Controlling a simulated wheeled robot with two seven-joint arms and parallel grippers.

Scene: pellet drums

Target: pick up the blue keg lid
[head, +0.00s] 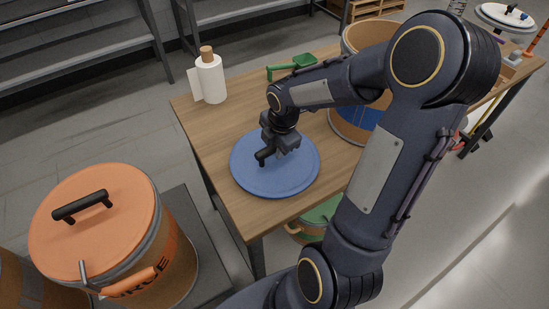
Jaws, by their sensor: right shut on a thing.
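The blue keg lid (247,182) is a flat round disc on the wooden table (225,200) near its left front corner. My right gripper (270,158) is over the middle of the lid, pointing down, and is shut on the lid's dark handle, which the fingers mostly hide. The lid looks flat and level; I cannot tell whether it touches the table top. My left gripper is not in view.
An orange-lidded drum (95,225) with a black handle stands at the lower left. On the table are a paper towel roll (211,80), a green scoop (303,61) and an open drum (362,38) behind my right arm. A green-lidded container (318,214) sits below the table.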

